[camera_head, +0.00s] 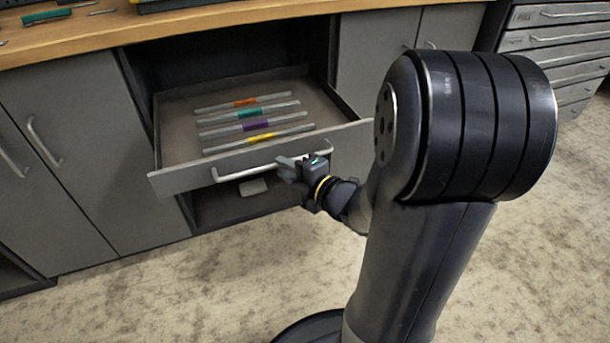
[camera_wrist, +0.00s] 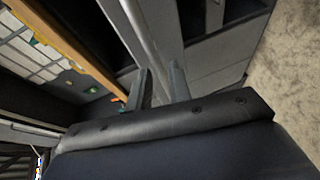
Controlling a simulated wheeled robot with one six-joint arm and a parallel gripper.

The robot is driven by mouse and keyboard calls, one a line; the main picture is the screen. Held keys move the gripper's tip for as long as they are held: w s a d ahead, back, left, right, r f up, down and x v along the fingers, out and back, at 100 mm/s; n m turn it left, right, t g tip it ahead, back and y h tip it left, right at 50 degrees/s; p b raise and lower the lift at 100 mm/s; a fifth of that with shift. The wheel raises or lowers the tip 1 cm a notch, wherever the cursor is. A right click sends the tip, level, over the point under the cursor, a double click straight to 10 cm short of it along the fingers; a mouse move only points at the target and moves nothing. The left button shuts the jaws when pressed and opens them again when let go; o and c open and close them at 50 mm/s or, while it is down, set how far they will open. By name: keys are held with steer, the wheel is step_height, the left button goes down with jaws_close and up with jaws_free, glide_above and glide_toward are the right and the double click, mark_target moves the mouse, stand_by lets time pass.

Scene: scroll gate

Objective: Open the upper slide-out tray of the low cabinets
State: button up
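The upper slide-out tray (camera_head: 170,182) of the low cabinets stands well out from its opening, with its inside exposed. Several grey rods with orange, green, purple and yellow bands (camera_head: 255,124) lie in it. A pale bar handle (camera_head: 232,175) runs along its front panel. My gripper (camera_head: 288,166) is at the right part of this handle. In the wrist view the handle bar (camera_wrist: 143,30) runs down between the two fingers of my gripper (camera_wrist: 159,88), which look shut on it. The exact finger contact is partly hidden.
A lower compartment (camera_head: 240,205) with a small pale item shows under the tray. Closed grey doors (camera_head: 75,150) flank it on the left. A wooden worktop (camera_head: 190,25) runs above, and a drawer unit (camera_head: 555,45) stands at the right. The floor (camera_head: 190,285) in front is clear.

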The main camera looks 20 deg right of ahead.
steer(key=p+v, duration=0.1)
steer(key=v, duration=0.6)
steer(key=shift+s+d+p, duration=0.15)
steer(key=shift+s+p, duration=0.1)
steer(key=shift+p, duration=0.1)
steer(key=shift+w, duration=0.1)
steer(key=shift+b+x, duration=1.4)
steer(key=shift+x, duration=4.1)
